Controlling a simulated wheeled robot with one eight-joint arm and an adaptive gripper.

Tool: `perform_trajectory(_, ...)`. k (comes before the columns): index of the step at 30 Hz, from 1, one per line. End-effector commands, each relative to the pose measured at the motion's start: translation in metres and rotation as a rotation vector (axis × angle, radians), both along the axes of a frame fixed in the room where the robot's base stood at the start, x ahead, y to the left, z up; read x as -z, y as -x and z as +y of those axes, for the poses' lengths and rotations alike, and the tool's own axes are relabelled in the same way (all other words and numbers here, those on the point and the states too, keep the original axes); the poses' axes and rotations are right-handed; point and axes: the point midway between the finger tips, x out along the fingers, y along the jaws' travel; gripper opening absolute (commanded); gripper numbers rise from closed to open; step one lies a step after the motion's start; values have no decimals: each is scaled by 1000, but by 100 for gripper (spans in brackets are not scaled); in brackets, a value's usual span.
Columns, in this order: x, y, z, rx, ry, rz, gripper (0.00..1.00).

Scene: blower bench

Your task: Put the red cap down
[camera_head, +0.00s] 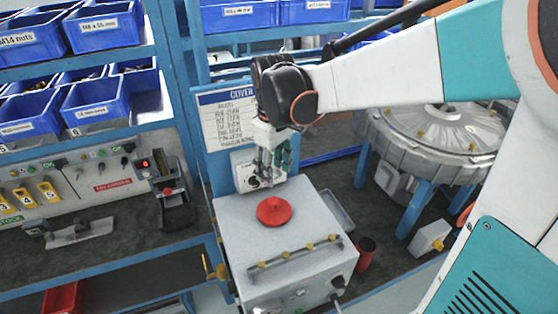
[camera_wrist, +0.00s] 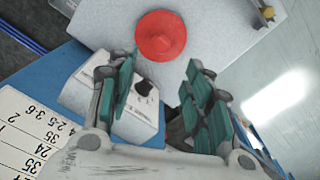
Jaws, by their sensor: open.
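The red cap (camera_head: 274,210) lies flat on the top of a light grey box (camera_head: 235,222), a round disc with a small raised knob. In the wrist view the red cap (camera_wrist: 160,35) sits beyond my fingertips, apart from them, on the pale surface (camera_wrist: 218,30). My gripper (camera_head: 270,172) hangs behind the cap and above the back edge of the box in the head view. Its green-padded fingers are spread apart with nothing between them, as the wrist view also shows (camera_wrist: 158,80).
A card of printed rows (camera_head: 225,120) and a white unit with a knob (camera_head: 258,170) stand behind the box. A rail with yellow knobs (camera_head: 297,254) runs along its front. A red cup (camera_head: 366,252) and a large round grey housing (camera_head: 435,140) are to the right.

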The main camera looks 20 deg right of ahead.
Motion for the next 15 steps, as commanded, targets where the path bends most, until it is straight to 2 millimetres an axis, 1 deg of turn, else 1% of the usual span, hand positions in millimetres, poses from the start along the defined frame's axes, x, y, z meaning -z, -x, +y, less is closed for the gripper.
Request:
perform_trajectory(1,-5,10,1,15,-1,-19,46)
perform_trajectory(5,-20,33,1,81,-6,-100,46)
perform_trajectory(9,-33,59,1,169,-21,-205,46)
perform_trajectory(15,-43,97,0,291,-58,-351,46)
